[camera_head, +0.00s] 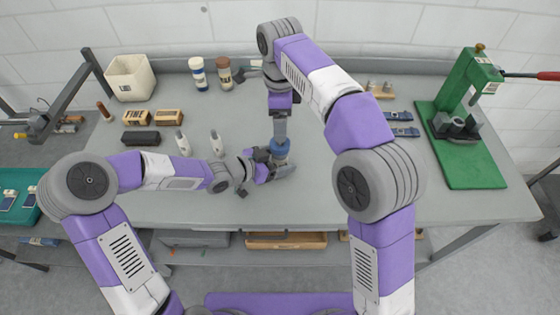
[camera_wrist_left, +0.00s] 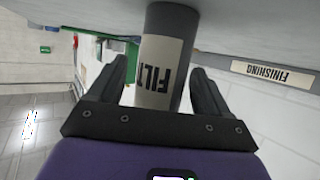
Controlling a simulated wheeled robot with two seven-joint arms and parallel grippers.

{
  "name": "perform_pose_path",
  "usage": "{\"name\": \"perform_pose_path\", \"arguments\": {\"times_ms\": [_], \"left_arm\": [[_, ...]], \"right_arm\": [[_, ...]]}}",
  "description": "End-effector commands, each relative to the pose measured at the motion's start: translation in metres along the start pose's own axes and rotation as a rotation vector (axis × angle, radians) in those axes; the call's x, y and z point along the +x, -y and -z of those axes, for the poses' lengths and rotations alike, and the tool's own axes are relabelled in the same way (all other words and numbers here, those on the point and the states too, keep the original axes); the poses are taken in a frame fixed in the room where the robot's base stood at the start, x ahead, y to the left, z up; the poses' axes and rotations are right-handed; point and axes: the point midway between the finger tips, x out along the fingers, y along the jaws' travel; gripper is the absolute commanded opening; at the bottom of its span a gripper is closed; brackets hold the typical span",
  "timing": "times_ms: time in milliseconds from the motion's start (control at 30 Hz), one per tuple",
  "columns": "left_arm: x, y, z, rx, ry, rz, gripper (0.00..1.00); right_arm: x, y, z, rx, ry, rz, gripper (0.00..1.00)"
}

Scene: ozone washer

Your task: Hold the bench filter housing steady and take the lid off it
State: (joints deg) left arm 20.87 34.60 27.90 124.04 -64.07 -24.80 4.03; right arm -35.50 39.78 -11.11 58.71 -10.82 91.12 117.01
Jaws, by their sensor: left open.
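The filter housing is a grey upright cylinder near the middle of the bench, with a blue lid (camera_head: 280,146) on top in the head view. In the left wrist view the housing (camera_wrist_left: 160,72) shows its pale label, partly readable as "FILT". My left gripper (camera_head: 277,161) reaches in from the left, low beside the housing. Its open fingers stand on either side of the cylinder, with a gap at the left finger. My right gripper (camera_head: 280,132) points straight down over the blue lid. Its fingertips are too small to tell whether they grip the lid.
A white bin (camera_head: 130,77), a box marked FINE (camera_head: 140,117), a dark block (camera_head: 141,138) and two jars (camera_head: 198,73) are at left. A green press (camera_head: 470,100) stands at right, with blue items (camera_head: 402,131) near it. The bench front between is clear.

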Motion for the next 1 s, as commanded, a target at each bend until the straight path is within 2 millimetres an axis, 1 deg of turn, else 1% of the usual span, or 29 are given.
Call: {"name": "perform_pose_path", "arguments": {"times_ms": [100, 300, 767, 800, 833, 933, 1000], "left_arm": [[0.0030, 0.0002, -0.0002, 0.000, 0.001, 0.001, 0.78], [0.0029, 0.0003, -0.0001, 0.001, 0.000, 0.001, 0.78], [0.0027, 0.0002, 0.0001, 0.000, 0.000, 0.001, 0.08], [0.0027, 0.0002, 0.0001, 0.000, 0.000, 0.001, 0.02], [0.0027, 0.0002, 0.0001, 0.000, 0.000, 0.001, 0.00], [0.0027, 0.0002, 0.0002, 0.000, 0.000, 0.001, 0.00], [0.0027, 0.0002, 0.0002, 0.000, 0.000, 0.001, 0.00]], "right_arm": [[0.0000, 0.0000, -0.0001, 0.000, 0.000, 0.000, 0.81], [0.0000, 0.0000, -0.0001, 0.000, 0.000, 0.000, 0.81], [0.0000, 0.0000, 0.0000, 0.000, 0.000, 0.000, 0.81], [0.0000, 0.0000, 0.0000, 0.000, 0.000, 0.000, 0.81], [0.0000, 0.0000, 0.0000, 0.000, 0.000, 0.000, 0.81], [0.0003, 0.0000, 0.0000, -0.013, 0.000, -0.001, 0.81], [0.0013, -0.0001, -0.0003, -0.055, 0.000, -0.004, 0.81]]}}
